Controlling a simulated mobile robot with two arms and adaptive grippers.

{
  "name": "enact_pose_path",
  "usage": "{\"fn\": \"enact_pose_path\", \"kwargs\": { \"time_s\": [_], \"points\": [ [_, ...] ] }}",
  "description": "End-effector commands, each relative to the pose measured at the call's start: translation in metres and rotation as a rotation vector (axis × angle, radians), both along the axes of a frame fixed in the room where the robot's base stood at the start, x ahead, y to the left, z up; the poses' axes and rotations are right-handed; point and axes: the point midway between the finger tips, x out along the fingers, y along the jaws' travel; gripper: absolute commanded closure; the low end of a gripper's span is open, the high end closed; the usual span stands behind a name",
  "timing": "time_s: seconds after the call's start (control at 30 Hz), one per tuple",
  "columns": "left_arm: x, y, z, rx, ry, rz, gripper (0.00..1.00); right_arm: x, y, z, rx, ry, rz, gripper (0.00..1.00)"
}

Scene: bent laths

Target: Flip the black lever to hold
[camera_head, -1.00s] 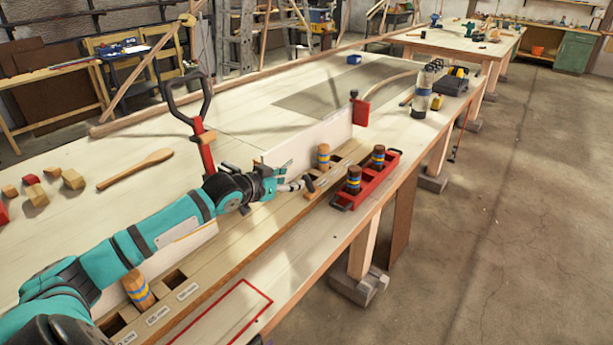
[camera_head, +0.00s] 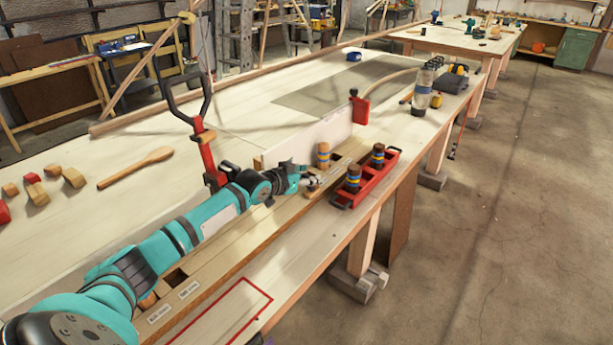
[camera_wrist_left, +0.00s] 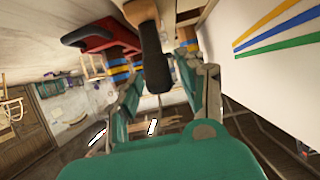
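The black lever (camera_wrist_left: 154,62) shows in the left wrist view as a dark grip on a wooden piece, hanging down between my fingers. In the head view my left gripper mostly hides it. My left gripper (camera_head: 310,181) is at the slotted wooden rail, beside the white upright board (camera_head: 310,138). In the left wrist view its two fingers (camera_wrist_left: 165,98) stand apart on either side of the lever, with gaps visible, so it looks open. I cannot read any hold marking. My right gripper is not in view.
A striped peg (camera_head: 323,155) stands close behind my gripper. A red tray (camera_head: 338,204) with two striped pegs lies just to the right. A red post with a black loop handle (camera_head: 207,155) rises behind my arm. Wooden blocks and a spoon (camera_head: 135,168) lie left.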

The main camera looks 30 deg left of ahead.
Motion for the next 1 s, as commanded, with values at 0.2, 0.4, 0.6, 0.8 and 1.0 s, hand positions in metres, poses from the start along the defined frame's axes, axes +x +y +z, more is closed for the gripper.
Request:
{"fn": "enact_pose_path", "kwargs": {
  "time_s": [0.2, 0.4, 0.6, 0.8, 1.0],
  "points": [
    [0.0, 0.0, 0.0, 0.0, 0.0, 0.0, 0.91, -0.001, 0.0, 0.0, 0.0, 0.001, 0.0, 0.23],
    [0.0, 0.0, 0.0, -0.001, 0.0, 0.0, 1.0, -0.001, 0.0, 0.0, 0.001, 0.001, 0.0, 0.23],
    [0.0, 0.0, 0.0, -0.001, 0.001, 0.0, 1.0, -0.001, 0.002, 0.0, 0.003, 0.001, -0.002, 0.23],
    [0.002, 0.0, 0.004, -0.001, 0.03, 0.002, 1.0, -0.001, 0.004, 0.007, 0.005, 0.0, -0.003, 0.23],
    [0.01, -0.001, 0.01, 0.005, 0.127, 0.001, 1.0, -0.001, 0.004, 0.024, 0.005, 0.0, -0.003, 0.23]
  ]
}}
